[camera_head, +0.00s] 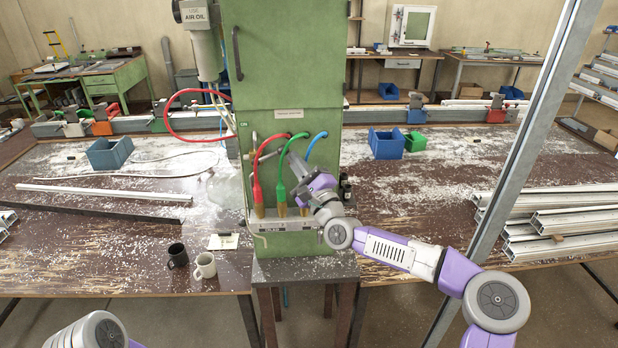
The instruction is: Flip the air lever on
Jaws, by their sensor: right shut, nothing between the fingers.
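The green cabinet (285,60) stands in the middle, with red (256,185), green (281,190) and blue (317,143) hoses curving out of its front. They run down toward a grey valve block (285,225), partly covered by my right arm. I cannot clearly make out the air lever; it may be hidden by my wrist or too small to tell. My right gripper (294,160) is in front of the cabinet, among the green and blue hoses, its fingers shut and empty. Whether it touches anything is unclear. My left gripper is out of view; only part of my left arm shows at the bottom left.
An air-oil unit (197,40) hangs at the cabinet's upper left. A black mug (177,255) and a white mug (204,266) stand on the left bench. A grey post (520,150) rises at right, near my right arm. Aluminium profiles (565,222) lie on the right bench.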

